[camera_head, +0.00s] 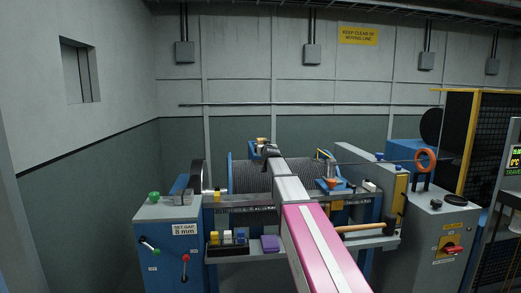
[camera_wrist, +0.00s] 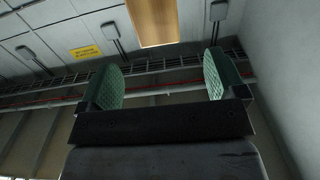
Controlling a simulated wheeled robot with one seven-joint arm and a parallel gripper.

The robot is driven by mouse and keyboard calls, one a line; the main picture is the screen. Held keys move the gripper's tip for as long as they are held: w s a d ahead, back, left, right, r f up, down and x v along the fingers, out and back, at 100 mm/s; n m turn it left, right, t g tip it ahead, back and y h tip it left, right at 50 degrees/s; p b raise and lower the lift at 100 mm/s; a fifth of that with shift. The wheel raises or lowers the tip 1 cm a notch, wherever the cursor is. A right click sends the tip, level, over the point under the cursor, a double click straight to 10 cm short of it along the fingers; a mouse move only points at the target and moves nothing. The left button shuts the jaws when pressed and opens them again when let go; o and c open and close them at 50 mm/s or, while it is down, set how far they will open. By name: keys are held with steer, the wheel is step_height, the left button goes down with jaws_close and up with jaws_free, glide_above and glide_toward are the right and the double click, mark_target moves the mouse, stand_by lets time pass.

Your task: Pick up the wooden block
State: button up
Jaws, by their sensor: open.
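The wooden block (camera_wrist: 154,22) shows as a tan, wood-coloured face at the top middle of the wrist view, its upper part cut off by the frame edge. My gripper (camera_wrist: 162,80) has two green-padded fingers spread wide, with nothing between them. The block appears beyond the fingertips, roughly in line with the gap and apart from both pads. In the head view my gripper (camera_head: 265,150) is small and dark at the far end of my arm, above the winch drum. A small tan patch shows beside it there; I cannot tell whether it is the block.
The ribbed winch drum (camera_head: 250,178) lies behind a rail. A front tray holds several small coloured pieces (camera_head: 227,238) and a purple box (camera_head: 270,244). A wooden-handled tool (camera_head: 362,228) lies right of my arm. Control cabinets stand left (camera_head: 168,245) and right (camera_head: 440,235).

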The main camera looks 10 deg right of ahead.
steer(key=w, duration=0.6)
steer(key=shift+w+d+f, duration=0.1)
steer(key=shift+w+f, duration=0.05)
steer(key=shift+w, duration=1.2)
steer(key=shift+w+f, duration=0.15)
steer(key=shift+w, duration=1.15)
steer(key=shift+s, duration=0.1)
steer(key=c, duration=1.2)
